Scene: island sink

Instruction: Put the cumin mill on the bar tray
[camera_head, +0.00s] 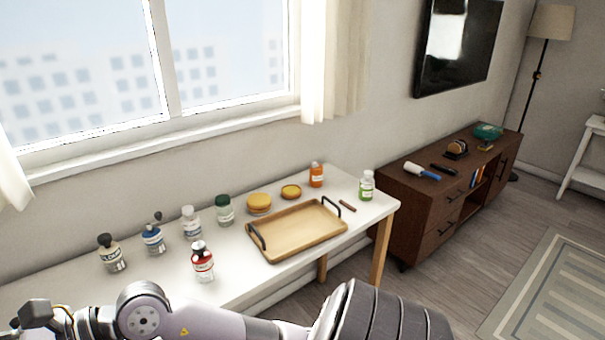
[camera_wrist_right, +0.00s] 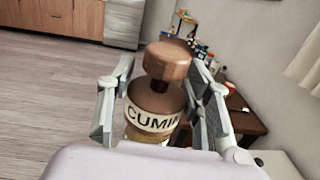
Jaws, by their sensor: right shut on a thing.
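The cumin mill (camera_wrist_right: 153,104) is brown with a round wooden knob on top and a pale label reading "CUMIN". In the right wrist view it stands between the two fingers of my right gripper (camera_wrist_right: 158,70), which is shut on it. Its lower end is hidden by my gripper body. The bar tray (camera_head: 290,232) is a light wooden rectangle with two dark handles. It lies empty on the white table in the head view. The mill is not clearly visible in the head view. My left gripper is not in view.
Several bottles stand left of the tray on the white table (camera_head: 150,285), including a red-labelled one (camera_head: 203,262) close to it. Yellow round containers (camera_head: 259,203), an orange bottle (camera_head: 316,175) and a green-labelled bottle (camera_head: 366,186) stand behind and right. My arm crosses the bottom edge.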

